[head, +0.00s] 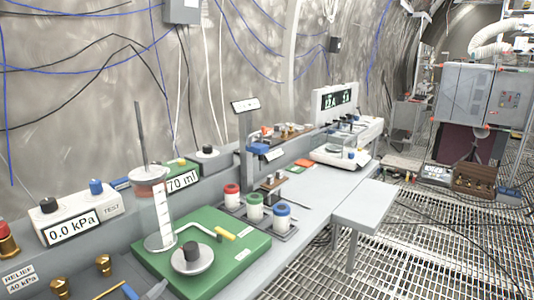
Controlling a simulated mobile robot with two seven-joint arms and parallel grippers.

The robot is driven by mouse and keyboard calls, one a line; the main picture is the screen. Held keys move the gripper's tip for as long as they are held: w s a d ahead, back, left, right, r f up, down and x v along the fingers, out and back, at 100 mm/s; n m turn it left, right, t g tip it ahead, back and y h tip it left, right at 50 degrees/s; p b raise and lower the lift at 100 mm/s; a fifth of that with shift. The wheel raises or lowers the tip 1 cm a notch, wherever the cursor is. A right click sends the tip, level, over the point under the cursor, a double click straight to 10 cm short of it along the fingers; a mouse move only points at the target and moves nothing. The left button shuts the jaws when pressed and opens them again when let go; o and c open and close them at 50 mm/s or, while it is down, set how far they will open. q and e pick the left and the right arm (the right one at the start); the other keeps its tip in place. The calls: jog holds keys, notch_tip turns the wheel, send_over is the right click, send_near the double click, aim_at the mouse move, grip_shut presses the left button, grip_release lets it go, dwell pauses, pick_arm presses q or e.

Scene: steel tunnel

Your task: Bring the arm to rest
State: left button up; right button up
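Neither of my arms nor grippers shows in the head view. A grey workbench (318,195) runs along the tunnel wall from the lower left toward the back. On its near part stands a green board (225,262) with a clear graduated cylinder (162,215), a round knob on a disc (192,258) and a yellow-handled lever (224,233). Beside the board, a dark tray holds three white jars with red (231,196), green (255,208) and blue (283,217) lids.
A gauge box reading 0.0 kPa (72,228) and brass fittings sit at the left. Farther back are a small blue-topped stand (258,150) and a balance (335,154). A side shelf (363,205) juts over the grated floor (435,240). A grey cabinet (483,95) stands at the back right.

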pick_arm(q)
jog(key=s+a+f+n+g, duration=0.2)
jog(key=s+f+n+g, duration=0.3)
jog(key=s, duration=0.5)
jog(key=s+a+f+n+g, duration=0.25)
jog(key=s+f+g, duration=0.25)
jog(key=s+f, duration=0.4)
jog(key=w+d+f+t+h, duration=0.1)
jog(key=w+d+f+t, duration=0.2)
jog(key=w+f+t, duration=0.3)
jog(key=shift+w+f+m+t, duration=0.4)
jog(key=shift+f+m+t, duration=0.05)
jog(key=shift+f+t, duration=0.15)
jog(key=shift+c, duration=0.2)
dwell(0.4)
